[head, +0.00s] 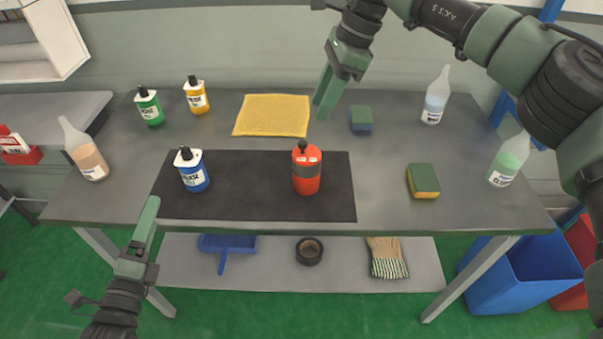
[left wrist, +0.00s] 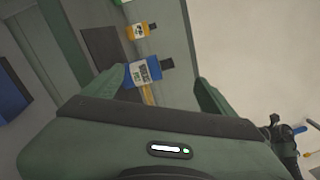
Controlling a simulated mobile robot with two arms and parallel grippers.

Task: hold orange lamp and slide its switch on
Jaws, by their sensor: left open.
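A red-orange cylinder with a dark band and black top, which looks like the orange lamp (head: 306,174), stands upright on the black mat (head: 254,204) in the head view. Its switch is too small to make out. My left gripper (head: 147,215) is in front of the table's left front edge, left of the lamp and apart from it. In the left wrist view it is open and empty (left wrist: 145,88), with a blue bottle (left wrist: 142,72) beyond the fingers. My right gripper (head: 328,95) hangs above the table's back, behind the lamp, seen edge-on; its opening is unclear.
The blue bottle (head: 191,170) stands on the mat left of the lamp. A yellow cloth (head: 272,115), sponges (head: 361,118) (head: 423,181) and several bottles lie or stand around. A shelf (head: 340,267) is below the table. The mat between blue bottle and lamp is clear.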

